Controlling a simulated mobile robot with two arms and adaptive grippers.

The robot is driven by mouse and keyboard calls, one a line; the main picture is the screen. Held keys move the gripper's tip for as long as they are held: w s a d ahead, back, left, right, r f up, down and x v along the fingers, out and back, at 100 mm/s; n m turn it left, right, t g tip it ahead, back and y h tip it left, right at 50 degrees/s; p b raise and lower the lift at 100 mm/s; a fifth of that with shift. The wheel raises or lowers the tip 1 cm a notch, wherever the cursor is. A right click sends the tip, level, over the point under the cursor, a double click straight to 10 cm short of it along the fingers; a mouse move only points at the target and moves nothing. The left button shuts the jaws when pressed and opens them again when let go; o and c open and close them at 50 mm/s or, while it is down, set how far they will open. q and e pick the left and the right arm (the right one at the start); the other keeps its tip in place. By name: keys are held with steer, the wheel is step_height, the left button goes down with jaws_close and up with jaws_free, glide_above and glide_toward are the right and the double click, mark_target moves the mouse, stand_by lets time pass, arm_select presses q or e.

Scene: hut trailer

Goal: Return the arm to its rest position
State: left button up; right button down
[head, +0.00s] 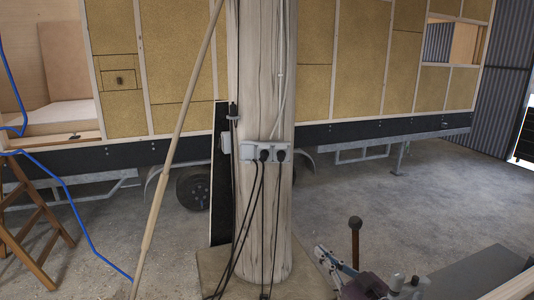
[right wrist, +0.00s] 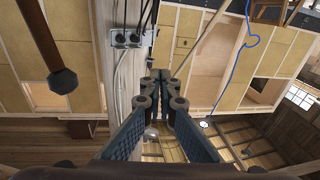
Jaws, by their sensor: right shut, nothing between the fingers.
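My right gripper (head: 322,256) shows low in the head view, right of the wooden post, in front of the floor. In the right wrist view the same gripper (right wrist: 161,82) has its dark fingertips together with nothing between them. Its blue-grey finger pads run back toward the camera. Part of the right arm is cut off by the bottom edge of the head view. My left gripper is in neither view.
A thick wooden post (head: 262,85) with a socket strip (head: 264,151) and hanging black cables stands centrally. A dark-knobbed lever (head: 355,222) rises close beside my right gripper. A leaning pole, a wooden ladder (head: 30,220) and the trailer lie beyond. Concrete floor (head: 450,210) is open at right.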

steer(key=s+d+f+m+g+h, duration=0.1)
steer(key=s+d+f+m+h, duration=0.1)
steer(key=s+f+h, duration=0.1)
steer(key=s+d+f+m+g+h, duration=0.2)
steer(key=s+f+h, duration=0.1)
steer(key=s+f, duration=0.3)
steer(key=s+d+f+m+g+h, duration=0.1)
steer(key=s+d+f+m+h, duration=0.1)
steer(key=s+f, duration=0.3)
steer(key=shift+s+d+f+m+g+h, duration=0.1)
steer(key=shift+s+d+m+g+h, duration=0.15)
steer(key=shift+s+h, duration=0.3)
steer(key=shift+s+d+f+m+g+h, duration=0.15)
steer(key=shift+s+d+h, duration=0.2)
steer(key=shift+s, duration=0.3)
steer(key=s+a+f+n+g+y, duration=0.1)
steer(key=s+f+g, duration=0.25)
steer(key=s, duration=0.85)
steer(key=s+f+n+g, duration=0.1)
steer(key=s+f+g, duration=0.3)
steer(key=s, duration=0.7)
steer(key=s+f+g+b, duration=0.2)
steer(key=s+f, duration=0.1)
steer(key=f, duration=2.5)
steer(key=s+d+f+g+b, duration=0.1)
steer(key=s+d+f+b, duration=0.1)
steer(key=s+f, duration=1.4)
step_height(320, 180, down, 2)
steer(key=shift+s+d+n, duration=0.3)
steer(key=shift+s+n, duration=0.1)
